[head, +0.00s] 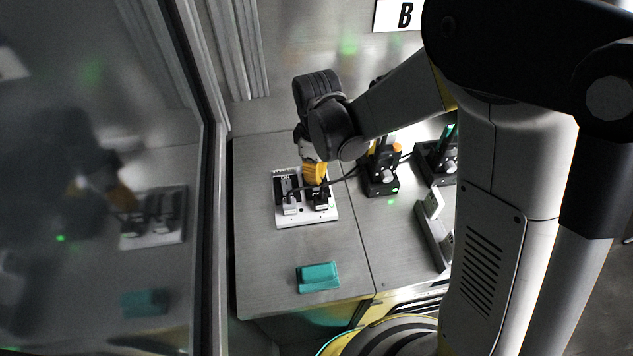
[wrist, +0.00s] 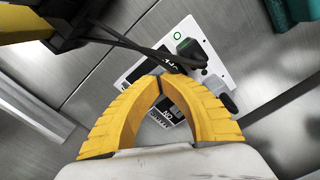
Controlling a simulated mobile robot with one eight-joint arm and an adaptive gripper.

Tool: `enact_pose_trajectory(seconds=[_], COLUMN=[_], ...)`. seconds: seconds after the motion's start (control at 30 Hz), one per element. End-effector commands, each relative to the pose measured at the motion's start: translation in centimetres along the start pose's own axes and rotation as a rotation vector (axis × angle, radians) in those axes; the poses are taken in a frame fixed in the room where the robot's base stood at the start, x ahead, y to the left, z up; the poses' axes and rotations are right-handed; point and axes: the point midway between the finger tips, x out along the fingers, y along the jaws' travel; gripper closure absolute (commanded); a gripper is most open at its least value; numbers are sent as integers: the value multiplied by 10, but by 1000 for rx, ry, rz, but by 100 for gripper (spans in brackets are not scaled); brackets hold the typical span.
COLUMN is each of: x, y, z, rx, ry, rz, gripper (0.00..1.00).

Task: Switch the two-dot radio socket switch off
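A white socket panel (head: 305,221) lies on the grey bench, with two plugs and dark switches on it. The left switch (head: 285,182) shows ON lettering in the head view. My gripper (head: 314,181) points down over the right switch and hides most of it. In the wrist view my gripper (wrist: 160,77) has its yellow fingertips together with nothing seen between them. A switch with ON lettering (wrist: 168,114) shows between the curved fingers. A dark plug (wrist: 190,50) with a cable sits beside the tips. I cannot make out the two-dot marks or tell whether the tips touch the switch.
A teal block (head: 318,277) lies in front of the panel. A radio charger (head: 382,178) with a small green light stands to the right. A white strip (head: 434,229) lies farther right. A glass wall (head: 110,250) bounds the left. Black cables cross near my gripper.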

Motion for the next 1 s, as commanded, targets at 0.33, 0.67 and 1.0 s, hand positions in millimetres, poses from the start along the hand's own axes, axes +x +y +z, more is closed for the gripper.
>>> enact_pose_trajectory(seconds=[0.33,0.67,1.0], x=[6,11,16], y=[0,0,0], z=[0,0,0], rx=[0,0,0], ry=[0,0,0], rz=[0,0,0], gripper=[100,100,100])
